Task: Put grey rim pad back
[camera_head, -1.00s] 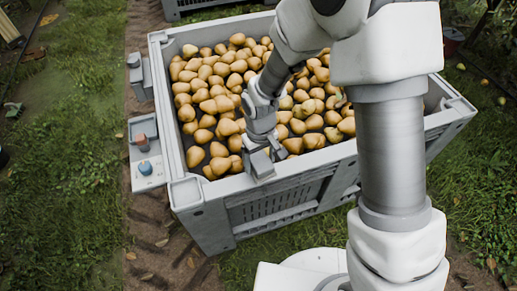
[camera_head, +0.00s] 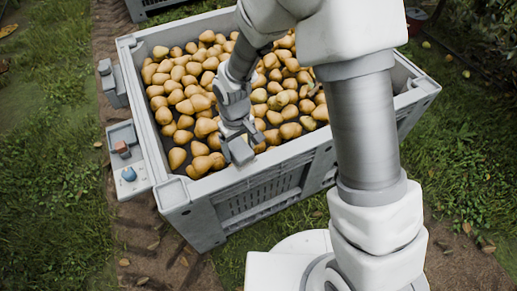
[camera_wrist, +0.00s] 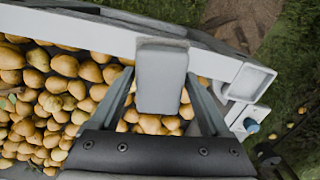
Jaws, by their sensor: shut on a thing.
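The grey rim pad (camera_wrist: 162,80) is a pale grey block between the two fingers of my gripper (camera_wrist: 162,90) in the wrist view. My gripper is shut on it. In the head view the pad (camera_head: 240,151) hangs below my gripper (camera_head: 238,135), at the inner side of the crate's near rim. The grey crate (camera_head: 285,155) is full of yellow-brown pears. In the wrist view the pad's far end overlaps the crate's rim (camera_wrist: 100,36). I cannot tell whether it touches the rim.
Pears (camera_head: 185,98) lie close beside my gripper inside the crate. A grey side tray (camera_head: 127,158) on the crate's left holds a reddish-brown piece and a blue knob (camera_head: 129,174). Another crate (camera_head: 160,5) stands at the top. Grass and dirt surround the crate.

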